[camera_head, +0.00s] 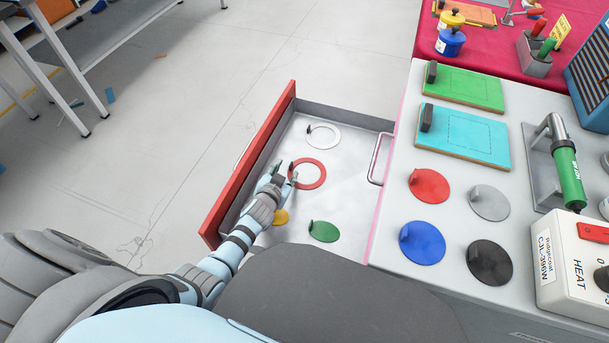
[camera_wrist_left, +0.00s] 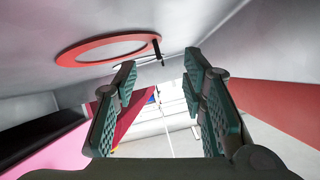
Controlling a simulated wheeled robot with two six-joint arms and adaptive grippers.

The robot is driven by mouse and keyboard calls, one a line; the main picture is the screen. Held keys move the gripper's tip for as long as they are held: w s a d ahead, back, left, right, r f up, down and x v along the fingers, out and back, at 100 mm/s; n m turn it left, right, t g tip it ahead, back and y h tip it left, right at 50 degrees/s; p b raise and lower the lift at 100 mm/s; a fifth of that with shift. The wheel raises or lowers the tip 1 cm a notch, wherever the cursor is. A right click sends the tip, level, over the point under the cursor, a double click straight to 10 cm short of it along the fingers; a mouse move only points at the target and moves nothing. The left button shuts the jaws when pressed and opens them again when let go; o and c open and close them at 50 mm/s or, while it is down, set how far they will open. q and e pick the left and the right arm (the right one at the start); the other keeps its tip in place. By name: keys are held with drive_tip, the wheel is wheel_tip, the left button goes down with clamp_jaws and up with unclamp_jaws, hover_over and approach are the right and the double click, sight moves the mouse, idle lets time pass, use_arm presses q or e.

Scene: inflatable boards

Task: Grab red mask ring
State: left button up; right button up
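The red mask ring (camera_head: 323,174) lies flat on the floor of the open drawer, beside my left gripper (camera_head: 284,174). It also shows at the upper left of the left wrist view (camera_wrist_left: 72,58), with a small dark upright tab (camera_wrist_left: 156,47) on its edge. My left gripper (camera_wrist_left: 160,66) is open, its two padded fingers apart and empty. The tab appears just beyond the gap between the fingertips. In the head view the gripper partly covers the ring's left side. My right gripper is not in view.
The drawer's red front (camera_head: 247,165) and its side walls surround the gripper. A white ring (camera_head: 336,132), a yellow disc (camera_head: 281,218) and a green disc (camera_head: 325,232) lie in the drawer. A counter with red (camera_head: 430,187) and blue (camera_head: 424,245) discs stands right.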

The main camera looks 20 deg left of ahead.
sight(292, 171)
use_arm(q)
drive_tip(key=b+x, duration=0.2)
drive_tip(key=x, duration=0.1)
drive_tip(key=b+x, duration=0.1)
drive_tip(key=shift+w+d+f, duration=0.25)
drive_tip(key=shift+w+d, duration=0.05)
drive_tip(key=shift+w, duration=0.2)
drive_tip(key=shift+r, duration=0.2)
drive_tip(key=shift+c, duration=0.4)
clamp_jaws()
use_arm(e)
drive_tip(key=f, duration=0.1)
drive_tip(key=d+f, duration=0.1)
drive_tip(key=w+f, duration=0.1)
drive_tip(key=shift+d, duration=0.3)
